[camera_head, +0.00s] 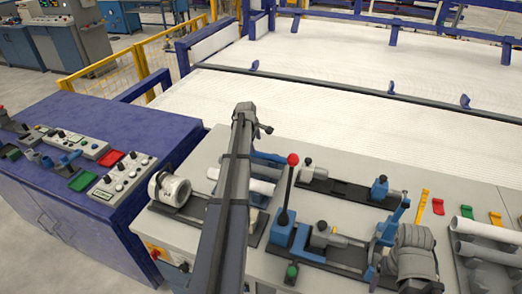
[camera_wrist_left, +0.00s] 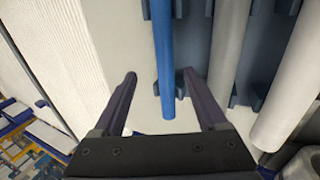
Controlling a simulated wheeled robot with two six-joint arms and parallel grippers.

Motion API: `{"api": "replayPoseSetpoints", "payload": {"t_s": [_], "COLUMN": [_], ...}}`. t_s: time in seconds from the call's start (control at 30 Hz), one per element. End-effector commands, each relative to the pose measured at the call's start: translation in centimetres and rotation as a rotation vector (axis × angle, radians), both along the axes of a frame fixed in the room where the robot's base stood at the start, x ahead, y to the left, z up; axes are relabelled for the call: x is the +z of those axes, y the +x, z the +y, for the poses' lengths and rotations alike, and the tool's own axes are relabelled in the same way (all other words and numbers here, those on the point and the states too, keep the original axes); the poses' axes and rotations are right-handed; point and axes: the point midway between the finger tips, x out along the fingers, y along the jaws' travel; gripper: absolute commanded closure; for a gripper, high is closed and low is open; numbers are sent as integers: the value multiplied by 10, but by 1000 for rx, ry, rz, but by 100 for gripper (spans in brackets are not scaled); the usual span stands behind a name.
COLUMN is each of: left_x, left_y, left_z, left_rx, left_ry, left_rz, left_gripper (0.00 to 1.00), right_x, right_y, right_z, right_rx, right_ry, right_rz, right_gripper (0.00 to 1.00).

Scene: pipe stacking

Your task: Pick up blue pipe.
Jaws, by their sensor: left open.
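The blue pipe (camera_wrist_left: 164,60) runs from the top edge to the middle of the left wrist view. Its near end points toward my left gripper (camera_wrist_left: 159,77). The gripper is open and empty, with one dark finger on each side of the pipe's near end in the picture. I cannot tell the height gap between the fingers and the pipe. In the head view my left arm rises through the middle and hides much of the bench behind it, so I cannot clearly make out the blue pipe there. My right gripper is in neither view.
In the left wrist view a grey pipe (camera_wrist_left: 229,50) and a pale pipe (camera_wrist_left: 292,85) lie right of the blue one, among dark blue holders. In the head view the bench carries a red-knobbed lever (camera_head: 289,185), a grey motor-like part (camera_head: 411,252) and pipes (camera_head: 480,228) at right.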

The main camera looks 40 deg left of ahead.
Motion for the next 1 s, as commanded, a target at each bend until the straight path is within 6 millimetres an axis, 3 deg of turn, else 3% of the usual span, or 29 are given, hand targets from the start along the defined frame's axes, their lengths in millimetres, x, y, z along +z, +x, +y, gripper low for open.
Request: {"api": "replayPoseSetpoints", "payload": {"t_s": [0.17,0.43,0.73,1.0], "left_x": [-2,-25,-30,-62], "left_y": [1,8,9,13], "left_z": [0,3,3,5], "left_rx": [0,0,0,0], "left_ry": [0,0,0,0], "left_rz": [0,0,0,0], "left_gripper": [25,25,25,25], "right_x": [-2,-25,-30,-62], "right_y": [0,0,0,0], "right_z": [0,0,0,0], "right_rx": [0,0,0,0], "right_ry": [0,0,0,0], "right_rz": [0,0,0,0], "right_gripper": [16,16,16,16]}}
